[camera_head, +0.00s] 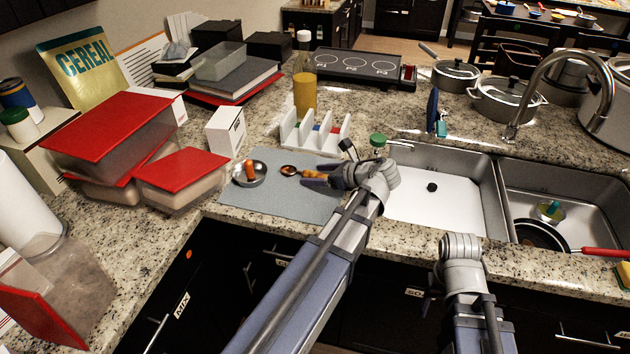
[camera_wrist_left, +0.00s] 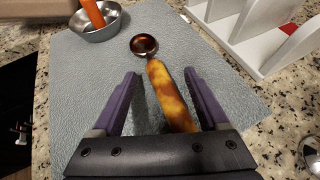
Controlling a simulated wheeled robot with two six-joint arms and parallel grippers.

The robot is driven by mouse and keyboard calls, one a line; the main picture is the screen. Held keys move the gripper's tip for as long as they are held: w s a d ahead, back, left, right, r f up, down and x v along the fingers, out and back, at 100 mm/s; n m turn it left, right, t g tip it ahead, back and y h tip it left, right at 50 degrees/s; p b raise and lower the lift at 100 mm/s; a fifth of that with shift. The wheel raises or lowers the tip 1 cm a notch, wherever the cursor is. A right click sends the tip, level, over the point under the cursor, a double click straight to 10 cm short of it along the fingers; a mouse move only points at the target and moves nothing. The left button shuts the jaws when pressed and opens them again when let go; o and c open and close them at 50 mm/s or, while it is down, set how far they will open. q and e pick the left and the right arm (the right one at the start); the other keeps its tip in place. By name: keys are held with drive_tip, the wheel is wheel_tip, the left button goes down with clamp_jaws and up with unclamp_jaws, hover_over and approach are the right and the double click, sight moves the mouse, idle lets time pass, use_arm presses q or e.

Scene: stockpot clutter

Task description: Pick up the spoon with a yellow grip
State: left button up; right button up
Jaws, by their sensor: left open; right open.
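The spoon with a yellow-brown mottled grip (camera_wrist_left: 170,97) lies on a grey mat (camera_wrist_left: 75,110), its dark copper bowl pointing away from my left gripper. In the head view the spoon's bowl (camera_head: 289,171) shows left of my left gripper (camera_head: 308,177), which partly covers the grip. In the left wrist view my left gripper (camera_wrist_left: 160,78) is open, with its purple fingers on either side of the grip. I cannot tell whether they touch it. My right arm's wrist shows in the head view, but its gripper fingers are hidden.
A small metal bowl (camera_head: 248,174) with an orange item sits left of the spoon. A white rack (camera_head: 315,135) stands behind the mat. A green-capped jar (camera_head: 378,141) is near my left wrist. Red-lidded containers (camera_head: 180,172) crowd the left; the sink (camera_head: 430,205) is right.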

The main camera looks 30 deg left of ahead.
use_arm(q)
clamp_jaws()
idle(0.7)
